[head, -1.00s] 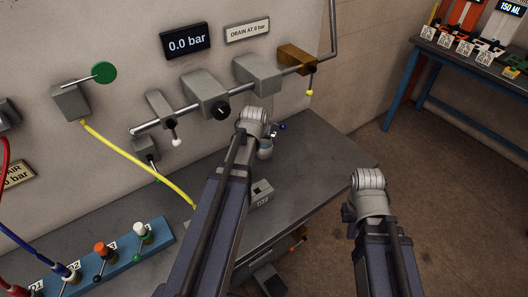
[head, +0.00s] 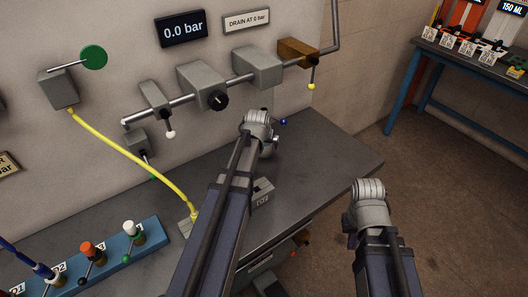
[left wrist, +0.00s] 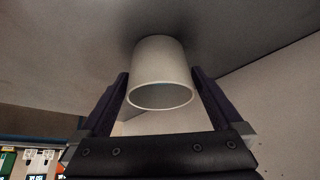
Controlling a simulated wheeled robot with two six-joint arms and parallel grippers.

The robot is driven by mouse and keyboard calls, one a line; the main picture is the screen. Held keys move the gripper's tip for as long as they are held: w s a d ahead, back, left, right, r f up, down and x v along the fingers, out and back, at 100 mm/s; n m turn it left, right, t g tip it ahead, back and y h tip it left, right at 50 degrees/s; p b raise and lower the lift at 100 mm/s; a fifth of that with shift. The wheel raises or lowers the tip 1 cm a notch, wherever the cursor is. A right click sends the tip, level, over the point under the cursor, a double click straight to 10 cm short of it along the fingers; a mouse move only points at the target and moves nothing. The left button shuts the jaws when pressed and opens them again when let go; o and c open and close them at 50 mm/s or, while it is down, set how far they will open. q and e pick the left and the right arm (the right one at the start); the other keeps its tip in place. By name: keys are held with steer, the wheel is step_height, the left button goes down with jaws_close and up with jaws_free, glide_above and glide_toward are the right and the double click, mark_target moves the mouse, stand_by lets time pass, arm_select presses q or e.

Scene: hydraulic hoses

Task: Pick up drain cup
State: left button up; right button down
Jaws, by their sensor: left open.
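The drain cup (left wrist: 160,75) is a pale grey cylinder in the left wrist view, with its round open mouth towards the camera. It stands on the grey bench top, which shows at the top of that view. My left gripper (left wrist: 160,88) is open, with one dark finger on each side of the cup and narrow gaps visible. In the head view my left gripper (head: 264,137) is low over the bench under the pipe, and its wrist hides most or all of the cup. My right gripper (head: 371,203) is right of the bench; its fingers are hidden.
A wall pipe with grey blocks (head: 204,86) and a brass valve (head: 298,51) runs above the bench (head: 325,150). A yellow hose (head: 125,152) hangs down to the bench. A blue manifold (head: 147,243) sits lower left. The bench's right part is clear.

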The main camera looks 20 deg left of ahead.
arm_select(q)
steer(key=shift+r, duration=0.1)
steer(key=c, duration=1.3)
